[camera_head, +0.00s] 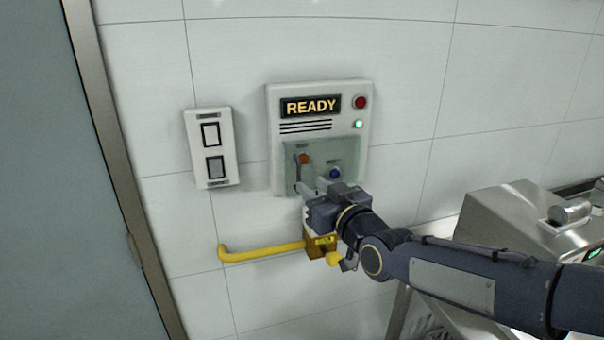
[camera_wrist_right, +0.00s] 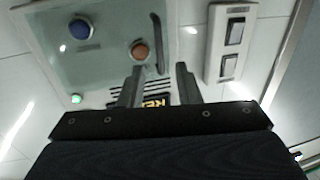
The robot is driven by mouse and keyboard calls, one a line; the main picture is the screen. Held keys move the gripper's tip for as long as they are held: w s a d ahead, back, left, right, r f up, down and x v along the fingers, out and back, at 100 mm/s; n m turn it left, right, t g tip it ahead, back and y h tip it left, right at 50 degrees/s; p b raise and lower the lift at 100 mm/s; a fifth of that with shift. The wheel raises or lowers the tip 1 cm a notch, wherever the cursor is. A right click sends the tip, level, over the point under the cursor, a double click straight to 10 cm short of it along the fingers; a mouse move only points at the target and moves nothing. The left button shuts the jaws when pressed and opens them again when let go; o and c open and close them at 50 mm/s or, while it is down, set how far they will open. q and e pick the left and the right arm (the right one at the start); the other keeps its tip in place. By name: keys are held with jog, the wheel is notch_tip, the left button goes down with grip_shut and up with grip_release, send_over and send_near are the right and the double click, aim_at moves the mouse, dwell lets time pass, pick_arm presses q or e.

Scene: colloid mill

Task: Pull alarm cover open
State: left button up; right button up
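The alarm panel (camera_head: 274,115) is a white wall box with a READY sign. Its clear alarm cover (camera_head: 345,152) lies flat over an orange button and a blue button and looks shut. A dark curved handle (camera_head: 297,170) runs along the cover's left edge. In the wrist view the handle (camera_wrist_right: 157,42) lies just ahead of and between the fingertips. My right gripper (camera_head: 311,185) is open at the cover's lower left. Its fingers (camera_wrist_right: 160,68) are apart, with no visible grip on the handle; exact contact cannot be told. My left gripper is out of view.
A white switch plate (camera_head: 189,150) is on the wall left of the panel. A yellow bar (camera_head: 260,253) juts out below, close under my right gripper. A door with a metal frame (camera_head: 122,185) is at left, and a steel machine (camera_head: 500,215) is at right.

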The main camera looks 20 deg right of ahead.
aim_at(300, 176)
jog(key=p+x, duration=0.1)
jog(key=x, duration=0.4)
jog(key=shift+w, duration=0.1)
grip_shut()
